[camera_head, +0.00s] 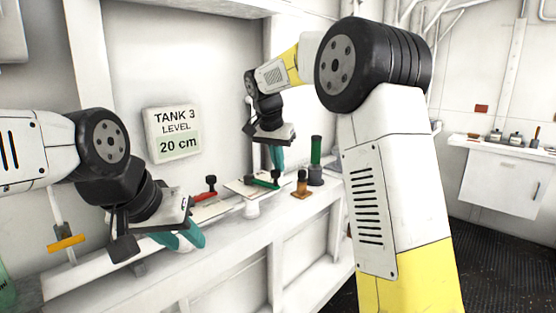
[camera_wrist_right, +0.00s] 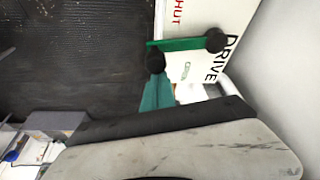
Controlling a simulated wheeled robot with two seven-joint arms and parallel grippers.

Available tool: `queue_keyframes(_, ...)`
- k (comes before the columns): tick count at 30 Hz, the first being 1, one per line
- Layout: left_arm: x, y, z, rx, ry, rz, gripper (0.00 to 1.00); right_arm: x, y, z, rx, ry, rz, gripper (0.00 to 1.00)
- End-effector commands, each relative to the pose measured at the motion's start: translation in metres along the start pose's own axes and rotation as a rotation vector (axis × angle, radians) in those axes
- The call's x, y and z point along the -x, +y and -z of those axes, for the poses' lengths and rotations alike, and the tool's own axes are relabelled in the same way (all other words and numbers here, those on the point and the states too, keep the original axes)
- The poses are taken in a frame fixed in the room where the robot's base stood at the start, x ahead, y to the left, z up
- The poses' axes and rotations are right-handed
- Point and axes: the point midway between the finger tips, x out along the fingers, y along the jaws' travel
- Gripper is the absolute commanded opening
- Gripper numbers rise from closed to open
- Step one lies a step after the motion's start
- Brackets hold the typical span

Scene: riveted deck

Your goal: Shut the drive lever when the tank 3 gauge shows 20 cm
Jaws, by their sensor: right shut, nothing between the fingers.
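The tank 3 gauge (camera_head: 175,132) on the wall reads 20 cm. The drive lever (camera_head: 262,182) is a green bar with black ends on a white plate below the gauge, to its right. In the right wrist view the lever (camera_wrist_right: 185,44) lies across the plate (camera_wrist_right: 205,68), which bears DRIVE, red letters reading "HUT" and small green lettering. My right gripper (camera_head: 277,158) is shut and empty, its teal fingers (camera_wrist_right: 157,90) close beside one black end; contact is unclear. My left gripper (camera_head: 182,240) hangs low over the ledge; its finger gap is not clear.
A red lever (camera_head: 205,195) with a black knob stands on the ledge between my grippers. A white counter (camera_head: 505,170) is far right.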

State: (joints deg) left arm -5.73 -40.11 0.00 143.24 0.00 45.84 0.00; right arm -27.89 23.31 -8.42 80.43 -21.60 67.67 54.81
Motion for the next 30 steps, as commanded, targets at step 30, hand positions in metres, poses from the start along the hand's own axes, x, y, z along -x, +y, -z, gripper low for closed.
queue_keyframes(30, 0.0, 0.0, 0.0, 0.0, 0.0, 0.0, 0.36, 0.005, 0.0, -0.018, -0.059, -0.006, -0.022, 0.0)
